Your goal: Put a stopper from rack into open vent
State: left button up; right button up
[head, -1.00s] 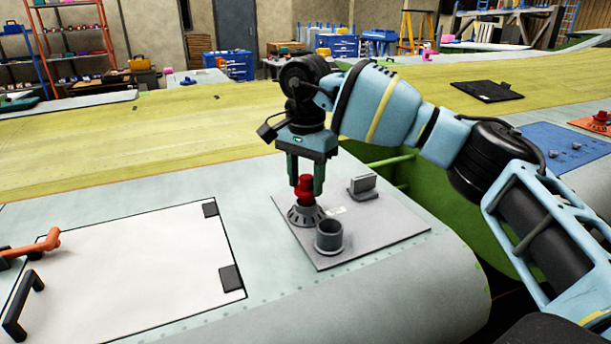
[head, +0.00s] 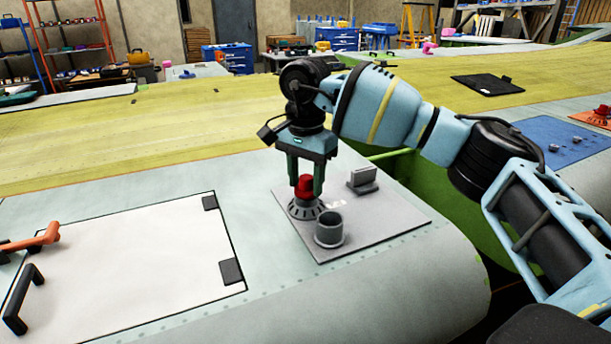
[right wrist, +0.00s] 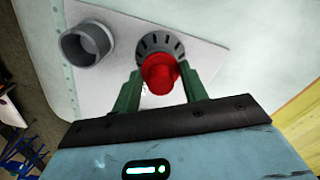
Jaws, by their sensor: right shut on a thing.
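A red stopper (head: 304,186) is between the fingers of my right gripper (head: 305,184), which is shut on it. The stopper stands upright directly over the round grey slotted vent (head: 306,208), with its lower end at the vent's middle. I cannot tell how deep it sits. The right wrist view shows the red stopper (right wrist: 159,73) between the green fingers (right wrist: 160,92), covering the centre of the slotted vent (right wrist: 160,46). A rack-like orange piece (head: 592,123) with a red stopper (head: 603,111) is at the far right. My left gripper is not in view.
A grey open cup-like pipe (head: 329,229) stands close in front of the vent on the grey plate (head: 385,228). A grey upright block (head: 362,180) is behind right. A white panel (head: 120,265) with black and orange handles lies at left.

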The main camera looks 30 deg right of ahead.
jog(key=o, duration=1.1)
jog(key=shift+c, duration=0.2)
jog(key=shift+r+b, duration=0.3)
jog(key=shift+r, duration=3.65)
jog(key=shift+s+f, duration=0.1)
jog(key=shift+f, duration=0.05)
